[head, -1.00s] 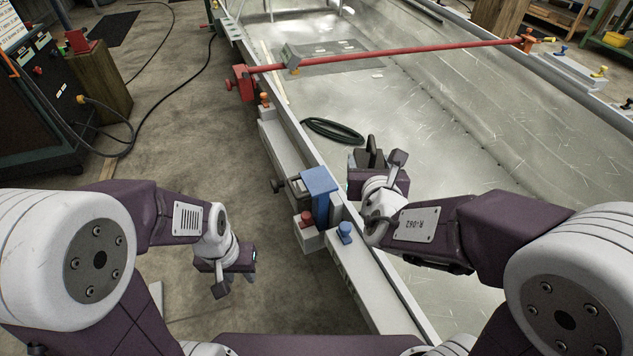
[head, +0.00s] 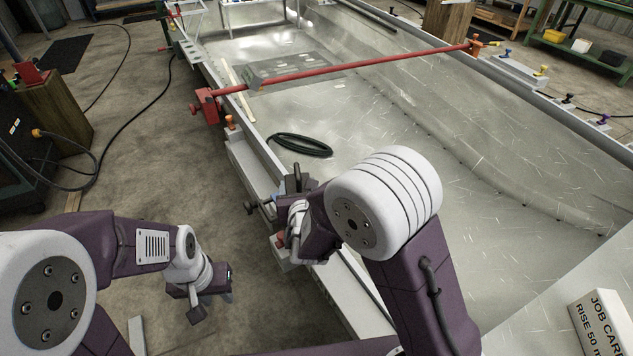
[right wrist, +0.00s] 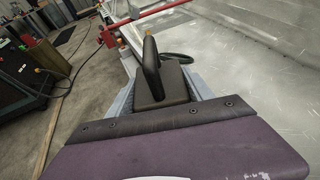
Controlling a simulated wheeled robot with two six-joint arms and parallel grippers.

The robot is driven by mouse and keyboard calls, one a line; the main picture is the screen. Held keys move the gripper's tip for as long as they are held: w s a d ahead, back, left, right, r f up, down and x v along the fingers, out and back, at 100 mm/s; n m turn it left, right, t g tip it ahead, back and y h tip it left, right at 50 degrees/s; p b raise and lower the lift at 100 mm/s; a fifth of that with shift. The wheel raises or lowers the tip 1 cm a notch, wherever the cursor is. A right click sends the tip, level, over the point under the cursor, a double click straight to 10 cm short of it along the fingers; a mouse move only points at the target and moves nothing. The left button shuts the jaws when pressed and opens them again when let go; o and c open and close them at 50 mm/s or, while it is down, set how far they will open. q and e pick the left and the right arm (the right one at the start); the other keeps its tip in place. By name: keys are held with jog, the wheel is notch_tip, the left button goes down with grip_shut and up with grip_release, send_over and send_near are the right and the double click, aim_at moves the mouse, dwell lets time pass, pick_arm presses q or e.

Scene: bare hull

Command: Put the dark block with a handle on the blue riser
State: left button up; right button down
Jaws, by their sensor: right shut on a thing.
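The dark block with a handle (right wrist: 163,85) shows in the right wrist view, its upright handle on top, directly ahead of my right gripper. My right gripper (head: 298,186) is shut on it, and the block's dark top (head: 299,178) shows in the head view.
A red bar (head: 365,66) crosses the hull beyond the block. A dark coiled hose (head: 301,145) lies on the hull floor. A grey ledge (head: 247,165) runs along the near rail. A white job card box (head: 603,325) stands at lower right.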

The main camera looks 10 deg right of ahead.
jog(key=shift+w+a+f, duration=0.3)
jog(key=shift+w+a, duration=0.2)
jog(key=shift+a, duration=0.25)
notch_tip(320, 180, down, 4)
jog(key=shift+f+b, duration=0.1)
jog(key=shift+b, duration=0.7)
jog(key=c, duration=0.8)
grip_release()
jog(key=shift+s+f, duration=0.1)
jog(key=shift+f, duration=0.1)
jog(key=o, duration=0.4)
jog(key=shift+r, duration=0.1)
